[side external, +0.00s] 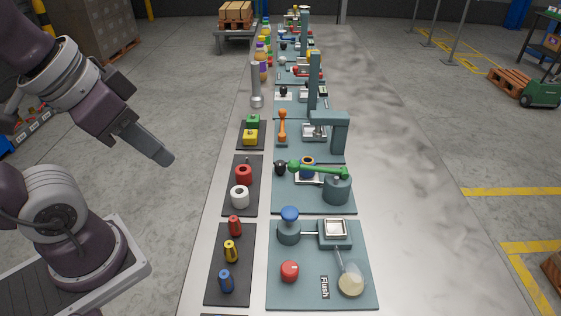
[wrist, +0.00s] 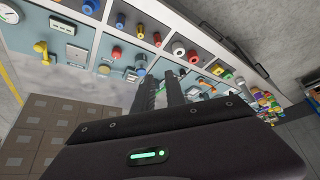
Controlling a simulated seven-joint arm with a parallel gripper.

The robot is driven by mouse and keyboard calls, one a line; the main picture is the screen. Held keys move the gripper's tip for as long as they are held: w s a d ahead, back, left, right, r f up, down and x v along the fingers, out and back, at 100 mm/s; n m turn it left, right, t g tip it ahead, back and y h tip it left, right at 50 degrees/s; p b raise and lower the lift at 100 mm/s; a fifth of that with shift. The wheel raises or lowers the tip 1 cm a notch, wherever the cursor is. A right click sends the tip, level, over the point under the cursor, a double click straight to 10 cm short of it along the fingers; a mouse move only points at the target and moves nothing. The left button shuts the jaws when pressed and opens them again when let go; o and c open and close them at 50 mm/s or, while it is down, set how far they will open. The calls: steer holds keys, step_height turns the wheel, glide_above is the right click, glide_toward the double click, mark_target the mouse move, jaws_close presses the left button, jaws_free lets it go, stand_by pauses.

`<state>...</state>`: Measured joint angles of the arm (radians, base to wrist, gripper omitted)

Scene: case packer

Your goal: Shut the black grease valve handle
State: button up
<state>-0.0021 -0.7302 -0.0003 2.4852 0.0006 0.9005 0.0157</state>
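I cannot pick out a black grease valve handle for certain in either view. In the side external view, a black round knob (side external: 280,168) sits on a teal plate beside a green lever, and a smaller black knob (side external: 283,92) sits farther back. My gripper (side external: 165,158) is in the air left of the table, apart from every fixture and pointing down to the right. In the wrist view, the two dark fingers of my gripper (wrist: 161,92) stand apart with nothing between them, so it is open and empty. The wrist housing hides the lower part of that view.
A green lever (side external: 318,170) lies across a teal post. Red, yellow and blue pegs (side external: 231,251) stand on a dark mat in front. An orange handle (side external: 282,125) and a tall teal column (side external: 314,80) rise farther back. The table's right side (side external: 415,220) is bare.

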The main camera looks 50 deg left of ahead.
steer(key=o, duration=0.6)
steer(key=w, duration=0.2)
steer(key=w+r+m, duration=0.1)
steer(key=w, duration=0.1)
steer(key=w+m+g, duration=0.1)
steer(key=w, duration=0.2)
steer(key=shift+a+r, duration=0.25)
steer(key=shift+a, duration=0.15)
steer(key=m+g, duration=0.4)
steer(key=m, duration=0.4)
glide_above(280, 163)
steer(key=f, duration=1.8)
steer(key=shift+s+d+f, duration=0.1)
steer(key=shift+s+d, duration=0.1)
steer(key=shift+s, duration=0.15)
steer(key=shift+m, duration=0.3)
steer(key=f, duration=0.8)
steer(key=shift+w+a+f, duration=0.2)
steer(key=shift+w+a, duration=0.05)
steer(key=shift+w, duration=0.15)
steer(key=shift+f, duration=0.3)
jaws_close()
